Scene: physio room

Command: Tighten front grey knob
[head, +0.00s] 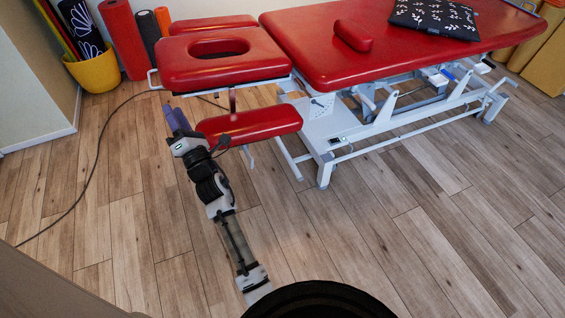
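The red treatment table (390,50) stands at the back, with its head section (185,72) and face hole at the left end. A red armrest pad (262,122) hangs below that head section. My gripper (174,114), with purple-blue fingers, is just left of the armrest pad and below the head section's left front corner. Whether its fingers are open or shut is too small to tell. I cannot make out the front grey knob; the head section, armrest pad and my wrist may hide it.
A dark cable (98,160) runs along the wood floor at the left. A yellow bucket (96,72) and a red roll (122,40) stand at the back left. A black patterned cushion (435,18) lies on the table. The floor (400,240) in front of the white table frame (335,125) is clear.

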